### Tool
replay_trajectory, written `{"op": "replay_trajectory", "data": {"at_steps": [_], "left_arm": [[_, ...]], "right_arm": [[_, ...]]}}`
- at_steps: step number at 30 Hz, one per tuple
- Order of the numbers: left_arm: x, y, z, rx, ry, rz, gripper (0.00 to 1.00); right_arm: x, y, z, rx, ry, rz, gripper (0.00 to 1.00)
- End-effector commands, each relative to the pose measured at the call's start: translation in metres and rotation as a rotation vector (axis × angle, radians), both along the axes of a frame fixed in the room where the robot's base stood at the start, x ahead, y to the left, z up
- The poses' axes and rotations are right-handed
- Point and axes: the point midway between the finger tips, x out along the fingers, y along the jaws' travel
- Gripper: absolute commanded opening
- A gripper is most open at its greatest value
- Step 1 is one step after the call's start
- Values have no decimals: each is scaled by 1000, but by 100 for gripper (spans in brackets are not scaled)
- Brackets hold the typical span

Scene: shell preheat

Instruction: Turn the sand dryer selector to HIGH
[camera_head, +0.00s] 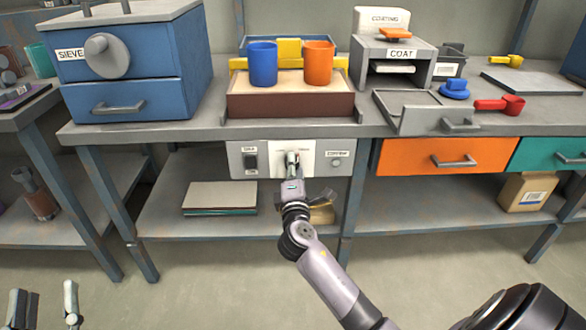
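The sand dryer control panel (243,160) is a light grey strip under the bench edge. Its middle white plate (308,162) has small markings too blurred to read. My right gripper (292,160) is at this plate, its arm coming from the lower right. It covers the selector, so I cannot tell the selector's setting or whether the fingers are closed on it. My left gripper (44,306) is at the bottom left corner, its fingers apart and empty, away from the panel.
The panel has a dark switch (250,162) at left and a CONFIRM button (337,162) at right. Above stand a brown box (290,105), a blue cup (263,64) and an orange cup (319,63). An orange drawer (410,157) is right of the panel.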

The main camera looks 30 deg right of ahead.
Motion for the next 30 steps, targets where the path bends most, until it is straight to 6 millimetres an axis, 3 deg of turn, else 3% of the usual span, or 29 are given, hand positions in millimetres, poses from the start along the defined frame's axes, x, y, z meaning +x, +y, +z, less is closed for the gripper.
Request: {"op": "replay_trajectory", "data": {"at_steps": [8,19,30], "left_arm": [[0,0,0,0,1,0,40],[0,0,0,0,2,1,40],[0,0,0,1,2,0,40]], "right_arm": [[0,0,0,-2,1,0,54],[-5,4,-1,-3,1,1,54],[-66,40,-7,0,4,0,54]]}}
